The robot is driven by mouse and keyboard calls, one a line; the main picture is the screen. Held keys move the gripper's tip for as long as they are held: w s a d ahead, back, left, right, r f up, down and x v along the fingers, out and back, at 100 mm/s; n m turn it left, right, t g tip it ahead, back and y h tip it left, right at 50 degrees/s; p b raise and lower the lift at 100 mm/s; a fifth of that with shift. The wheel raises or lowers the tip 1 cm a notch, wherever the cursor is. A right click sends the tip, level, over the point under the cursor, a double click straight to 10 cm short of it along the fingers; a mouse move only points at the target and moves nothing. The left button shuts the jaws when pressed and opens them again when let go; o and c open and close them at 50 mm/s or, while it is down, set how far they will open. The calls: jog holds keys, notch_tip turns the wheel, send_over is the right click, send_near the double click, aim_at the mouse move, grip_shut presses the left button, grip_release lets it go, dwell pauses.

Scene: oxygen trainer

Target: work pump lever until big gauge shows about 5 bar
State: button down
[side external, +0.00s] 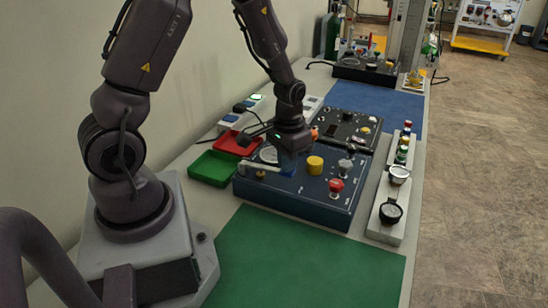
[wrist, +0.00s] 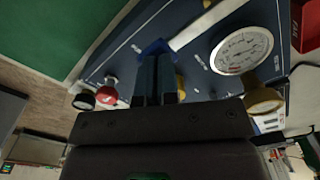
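A dark blue console (side external: 310,203) stands on the bench. Its pump lever is a pale bar (side external: 258,168) with a blue end; in the wrist view the bar (wrist: 205,25) slants up right from its blue end (wrist: 154,47). My gripper (side external: 289,165) is low over the console at this blue end. In the wrist view its two fingers (wrist: 156,68) are close together, their tips at the blue end; whether they hold it or only touch it is unclear. The big white gauge (wrist: 242,50) is right of the fingers; its needle is too small to read. My gripper partly hides it in the side view.
The console also carries a yellow knob (side external: 315,165), a red knob (side external: 336,185) and a grey knob (side external: 345,167). Green (side external: 211,168) and red (side external: 232,143) trays lie left. A rail with small gauges (side external: 390,212) stands right. The green mat (side external: 305,262) in front is clear.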

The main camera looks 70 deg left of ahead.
jog(key=shift+s+f, duration=0.1)
jog(key=shift+f, duration=0.75)
jog(key=shift+r, duration=1.95)
dwell(0.5)
dwell(0.4)
notch_tip(320, 180, up, 7)
dwell(0.6)
